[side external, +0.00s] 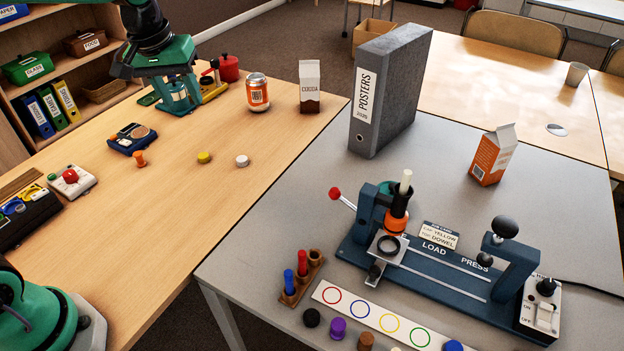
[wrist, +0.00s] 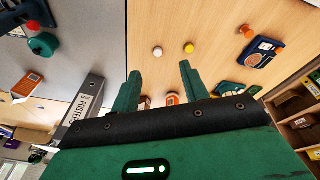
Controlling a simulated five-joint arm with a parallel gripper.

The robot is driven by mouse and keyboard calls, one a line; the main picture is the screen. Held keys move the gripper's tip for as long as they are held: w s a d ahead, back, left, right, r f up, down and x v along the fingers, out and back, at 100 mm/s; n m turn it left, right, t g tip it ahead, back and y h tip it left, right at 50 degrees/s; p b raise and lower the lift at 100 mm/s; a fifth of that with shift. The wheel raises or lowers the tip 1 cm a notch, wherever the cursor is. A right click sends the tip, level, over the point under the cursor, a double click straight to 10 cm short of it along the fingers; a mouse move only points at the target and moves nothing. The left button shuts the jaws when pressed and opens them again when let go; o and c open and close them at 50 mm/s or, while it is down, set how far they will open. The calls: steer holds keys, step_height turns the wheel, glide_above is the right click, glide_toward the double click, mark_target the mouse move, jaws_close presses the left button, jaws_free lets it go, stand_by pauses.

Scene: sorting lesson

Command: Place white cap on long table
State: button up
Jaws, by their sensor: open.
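The white cap (side external: 242,160) lies flat on the long pale wooden table (side external: 225,200), a little right of a yellow cap (side external: 204,157). My gripper (side external: 178,108) is at the upper left of the side view, apart from the cap, with its fingers pointing down. In the wrist view, the two green fingers (wrist: 160,70) are spread, with nothing held between them. There the white cap (wrist: 157,52) shows just beyond the fingertips, with the yellow cap (wrist: 189,47) to its right. Both caps are in plain view.
A soda can (side external: 258,92) and a cocoa carton (side external: 309,88) stand behind the caps. A blue device (side external: 132,139) and an orange piece (side external: 140,159) sit to the left. The grey table (side external: 300,225) holds a binder (side external: 390,90) and a press (side external: 430,255). Wood around the caps is clear.

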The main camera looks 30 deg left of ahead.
steer(key=s+m+t, duration=0.3)
steer(key=s+m, duration=0.2)
steer(key=s, duration=1.4)
steer(key=shift+d+f, duration=0.25)
steer(key=shift+f, duration=0.2)
steer(key=shift+s, duration=0.1)
